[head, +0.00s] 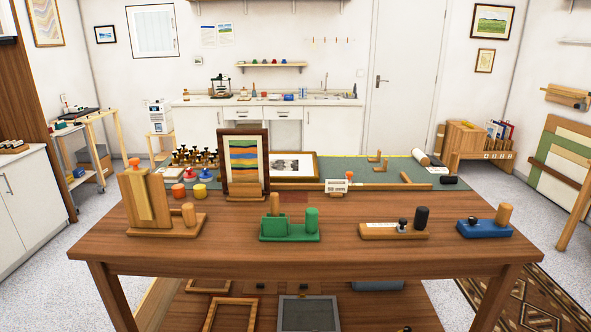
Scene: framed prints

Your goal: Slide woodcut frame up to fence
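A light wooden frame (317,167) with a black-and-white print lies on the green mat (375,173) at the back of the table; it looks like the woodcut frame. A long low wooden strip (390,187), which may be the fence, runs along the mat's front side, just in front of this frame. Whether the two touch is not clear. A dark frame (229,165) with a striped coloured print stands upright to the left and hides part of that area. Neither of my grippers is in view.
Along the table's front (190,252) stand a wooden block holder (150,230), a green holder (290,237), a wooden plane-like tool (380,231) and a blue one (484,230). A small white holder (336,187) stands near the strip. Colored jars (200,191) sit left.

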